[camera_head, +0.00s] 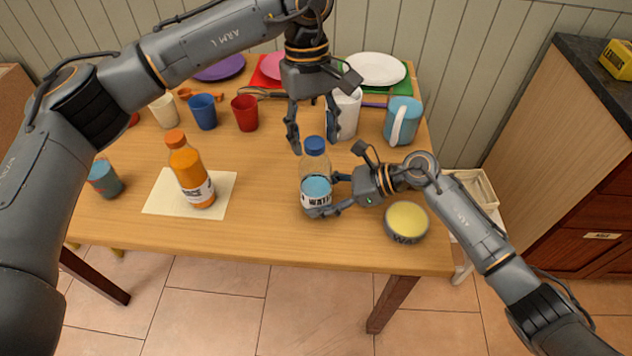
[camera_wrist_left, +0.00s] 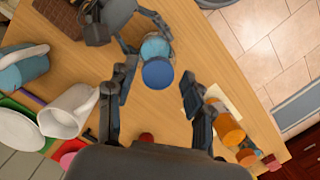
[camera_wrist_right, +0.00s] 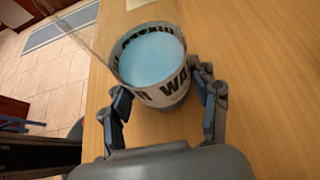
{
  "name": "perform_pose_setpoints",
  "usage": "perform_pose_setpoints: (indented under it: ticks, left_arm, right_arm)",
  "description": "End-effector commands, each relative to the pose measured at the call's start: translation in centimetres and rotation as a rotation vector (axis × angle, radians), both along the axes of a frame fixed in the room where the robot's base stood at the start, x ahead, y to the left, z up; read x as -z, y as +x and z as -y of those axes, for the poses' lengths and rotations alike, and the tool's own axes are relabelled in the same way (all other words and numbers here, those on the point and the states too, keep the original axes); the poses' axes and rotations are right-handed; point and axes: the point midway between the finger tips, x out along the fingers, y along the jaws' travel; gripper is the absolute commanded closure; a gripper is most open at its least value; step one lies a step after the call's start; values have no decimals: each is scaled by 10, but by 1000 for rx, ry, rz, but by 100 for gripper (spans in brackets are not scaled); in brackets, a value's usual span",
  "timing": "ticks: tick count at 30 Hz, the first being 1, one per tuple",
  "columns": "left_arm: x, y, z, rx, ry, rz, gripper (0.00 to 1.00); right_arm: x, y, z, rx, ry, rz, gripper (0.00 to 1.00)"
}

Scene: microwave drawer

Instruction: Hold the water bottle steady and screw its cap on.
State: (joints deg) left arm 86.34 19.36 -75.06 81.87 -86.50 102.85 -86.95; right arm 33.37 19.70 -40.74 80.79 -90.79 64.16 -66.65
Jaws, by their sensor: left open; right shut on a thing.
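The water bottle (camera_head: 316,190) stands upright on the wooden table, clear with blue liquid and a white label. Its blue cap (camera_head: 314,146) sits on top of the neck; how far it is screwed cannot be told. The cap also shows in the left wrist view (camera_wrist_left: 157,72). My right gripper (camera_head: 332,195) is shut on the bottle's lower body from the right; in the right wrist view its fingers (camera_wrist_right: 165,105) lie on both sides of the label (camera_wrist_right: 176,85). My left gripper (camera_head: 313,138) points down, open and empty, its fingers on either side above the cap.
An orange juice bottle (camera_head: 189,172) stands on a cream mat (camera_head: 225,186) to the left. A white pitcher (camera_head: 347,112) and blue mug (camera_head: 403,122) stand behind. Cups and plates line the back.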

Motion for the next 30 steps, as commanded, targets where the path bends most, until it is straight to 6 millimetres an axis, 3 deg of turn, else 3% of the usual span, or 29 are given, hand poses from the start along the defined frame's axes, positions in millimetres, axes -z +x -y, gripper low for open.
perform_pose_setpoints:
  ticks: [19,30]
  left_arm:
    - [-47,0,0,-2,-1,2,48]
    - [-50,0,0,-1,-1,0,48]
  right_arm:
    - [0,-1,-1,-2,1,-1,96]
    - [0,-1,-1,-2,1,-1,96]
